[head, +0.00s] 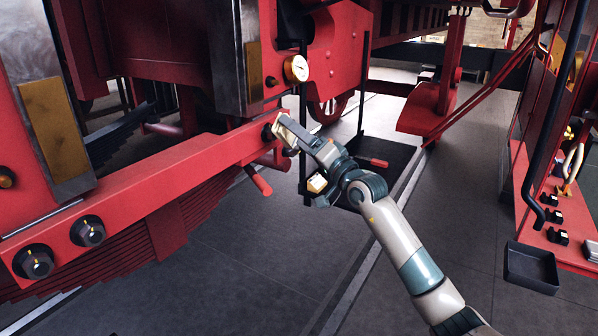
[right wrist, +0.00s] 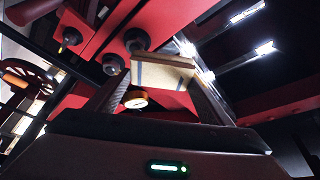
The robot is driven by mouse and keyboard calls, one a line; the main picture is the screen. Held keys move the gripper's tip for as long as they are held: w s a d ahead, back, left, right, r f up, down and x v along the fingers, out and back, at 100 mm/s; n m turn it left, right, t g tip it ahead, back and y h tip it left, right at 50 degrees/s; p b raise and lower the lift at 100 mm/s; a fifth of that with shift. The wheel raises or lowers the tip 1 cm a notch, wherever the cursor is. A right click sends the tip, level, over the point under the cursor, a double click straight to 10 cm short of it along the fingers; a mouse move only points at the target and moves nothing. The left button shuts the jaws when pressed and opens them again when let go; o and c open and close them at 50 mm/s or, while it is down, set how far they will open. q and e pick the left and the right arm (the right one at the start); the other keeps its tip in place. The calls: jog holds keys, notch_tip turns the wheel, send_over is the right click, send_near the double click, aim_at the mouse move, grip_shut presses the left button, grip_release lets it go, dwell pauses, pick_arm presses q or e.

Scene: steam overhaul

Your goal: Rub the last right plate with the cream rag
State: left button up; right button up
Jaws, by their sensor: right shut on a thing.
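My right gripper (head: 285,134) reaches in from the lower right and is shut on the cream rag (right wrist: 160,75), a folded pad with blue stripes. The rag also shows in the head view (head: 278,124), close to the right end of the red beam. A tarnished brass plate (head: 255,72) sits on the grey upright at the right, above the rag and apart from it. Another brass plate (head: 53,128) is on the left upright. In the right wrist view the fingers (right wrist: 158,95) grip the pad from both sides. My left gripper is not in view.
A red beam (head: 160,195) with round black fittings runs below the plates. A white-faced gauge (head: 296,68) stands beside the right plate. A red handle (head: 258,180) sticks out below the beam. A dark tray (head: 530,268) is at lower right. Open floor lies in front.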

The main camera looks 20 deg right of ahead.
notch_tip(320, 180, up, 6)
jog(key=w+d, duration=0.1)
jog(key=w, duration=0.1)
jog(key=shift+w, duration=0.35)
jog(key=shift+w+a+f, duration=0.1)
jog(key=shift+w+a, duration=0.9)
jog(key=shift+w, duration=0.25)
jog(key=shift+w+a, duration=0.85)
jog(key=shift+w, duration=0.25)
jog(key=shift+w+a+b, duration=0.45)
jog(key=shift+w+a, duration=0.15)
jog(key=shift+w, duration=0.15)
jog(key=shift+r+p, duration=1)
jog(key=shift+r, duration=1)
